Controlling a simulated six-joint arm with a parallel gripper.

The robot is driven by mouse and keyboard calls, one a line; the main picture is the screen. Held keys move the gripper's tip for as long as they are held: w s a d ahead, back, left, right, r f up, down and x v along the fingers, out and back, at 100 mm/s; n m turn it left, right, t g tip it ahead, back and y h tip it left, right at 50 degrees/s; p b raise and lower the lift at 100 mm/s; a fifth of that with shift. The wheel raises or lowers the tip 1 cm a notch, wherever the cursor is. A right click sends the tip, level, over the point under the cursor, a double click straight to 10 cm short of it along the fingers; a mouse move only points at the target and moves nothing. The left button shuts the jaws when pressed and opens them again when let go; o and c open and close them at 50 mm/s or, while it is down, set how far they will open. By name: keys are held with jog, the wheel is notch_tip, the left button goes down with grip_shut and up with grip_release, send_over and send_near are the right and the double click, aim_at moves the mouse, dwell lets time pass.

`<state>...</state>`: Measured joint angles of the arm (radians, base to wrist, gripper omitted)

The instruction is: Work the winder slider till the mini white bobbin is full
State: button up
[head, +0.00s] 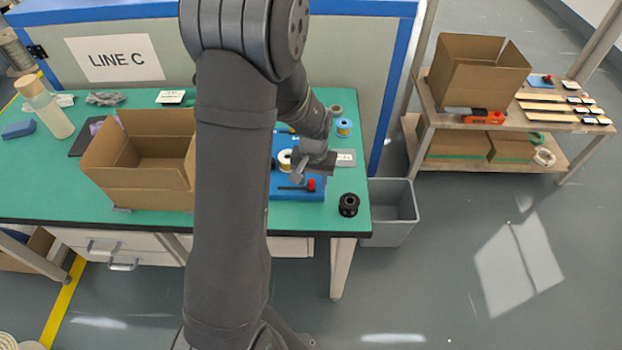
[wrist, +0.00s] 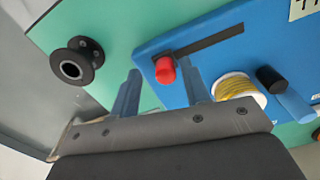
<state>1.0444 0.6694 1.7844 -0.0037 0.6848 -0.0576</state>
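The winder is a blue board (head: 312,194) on the green table; it also fills the right of the wrist view (wrist: 215,60). Its slider has a red knob (wrist: 165,70) at the near end of a dark straight slot (wrist: 210,40); the knob also shows in the head view (head: 311,184). The mini white bobbin (wrist: 238,86) sits on the board with yellow winding showing; how full it is I cannot tell. It also shows in the head view (head: 285,160). My gripper (wrist: 160,67) is open, its fingers apart on either side of the red knob, with gaps visible.
A black spool (head: 349,204) stands near the table's right corner. A black cylinder (wrist: 270,78) and blue bar (wrist: 295,104) are beside the bobbin. An open cardboard box (head: 145,190) stands left of my arm. A grey bin (head: 395,215) is beyond the table's right edge.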

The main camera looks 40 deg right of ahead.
aim_at(313, 181)
notch_tip(313, 181, up, 17)
jog(key=shift+r, duration=0.2)
dwell(0.5)
dwell(0.5)
notch_tip(313, 181, down, 18)
jog(key=shift+w+a+r, duration=0.15)
jog(key=shift+r, duration=0.1)
jog(key=shift+a+r, duration=0.1)
dwell(0.7)
